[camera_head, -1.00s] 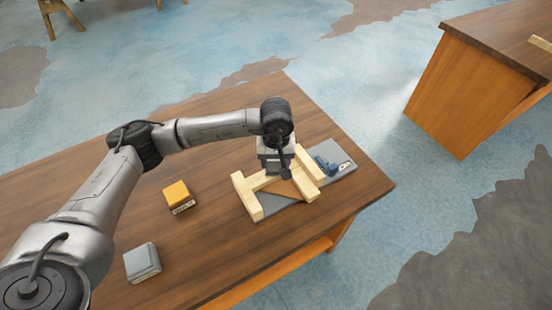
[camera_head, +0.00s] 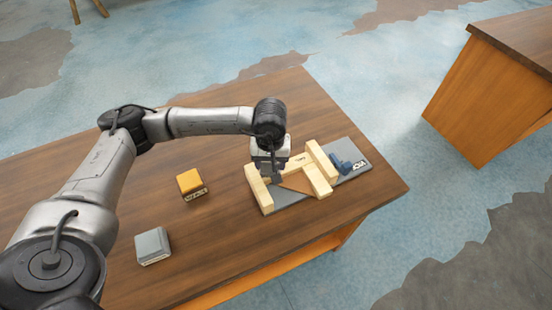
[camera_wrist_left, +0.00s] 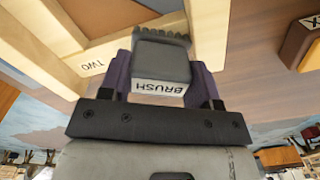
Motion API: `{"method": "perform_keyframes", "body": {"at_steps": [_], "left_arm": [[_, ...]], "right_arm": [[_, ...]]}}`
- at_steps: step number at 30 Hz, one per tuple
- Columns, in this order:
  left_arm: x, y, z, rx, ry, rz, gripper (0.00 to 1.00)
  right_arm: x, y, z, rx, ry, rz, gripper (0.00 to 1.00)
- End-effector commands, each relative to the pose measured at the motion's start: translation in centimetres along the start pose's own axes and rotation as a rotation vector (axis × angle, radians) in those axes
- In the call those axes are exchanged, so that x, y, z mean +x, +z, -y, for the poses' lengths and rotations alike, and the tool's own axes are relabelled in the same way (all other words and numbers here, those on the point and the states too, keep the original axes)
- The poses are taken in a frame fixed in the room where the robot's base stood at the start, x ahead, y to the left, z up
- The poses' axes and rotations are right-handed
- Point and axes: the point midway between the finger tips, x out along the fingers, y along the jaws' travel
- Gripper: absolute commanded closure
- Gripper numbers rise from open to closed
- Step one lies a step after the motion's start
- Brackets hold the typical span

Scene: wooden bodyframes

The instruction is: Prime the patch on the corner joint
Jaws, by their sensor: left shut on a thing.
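A pale wooden frame (camera_head: 320,182) lies on a grey board (camera_head: 356,176); the left wrist view shows one of its beams marked "TWO" (camera_wrist_left: 60,62). A brown triangular patch (camera_head: 297,184) shows in the frame's corner. My left gripper (camera_head: 271,172) is over the frame's left part, beside the patch. In the left wrist view, my left gripper (camera_wrist_left: 160,92) is shut on a grey brush block (camera_wrist_left: 160,64) labelled "BRUSH", with dark bristles at its far end. I cannot tell whether the bristles touch the wood. My right gripper is out of view.
A blue clamp-like piece (camera_head: 342,165) sits on the board's right part. A yellow-topped block (camera_head: 191,183) and a grey block (camera_head: 152,245) stand left of the frame on the brown table (camera_head: 225,235). Table between them is clear. Another table (camera_head: 480,95) stands apart at right.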

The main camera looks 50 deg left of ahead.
Motion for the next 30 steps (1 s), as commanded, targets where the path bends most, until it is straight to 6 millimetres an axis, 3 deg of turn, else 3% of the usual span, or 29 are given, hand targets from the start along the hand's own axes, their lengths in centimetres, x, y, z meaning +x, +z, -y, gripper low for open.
{"method": "perform_keyframes", "body": {"at_steps": [10, 21, 30], "left_arm": [[0.1, 0.5, 1.1, 0.002, -0.009, 0.004, 0.81], [0.3, 1.9, 3.6, 0.002, -0.022, 0.011, 0.75], [0.2, 1.7, 3.3, 0.002, -0.021, 0.013, 0.75]], "right_arm": [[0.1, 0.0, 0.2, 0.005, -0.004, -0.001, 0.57], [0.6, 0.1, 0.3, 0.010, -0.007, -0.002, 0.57], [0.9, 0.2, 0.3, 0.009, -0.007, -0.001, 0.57]]}}
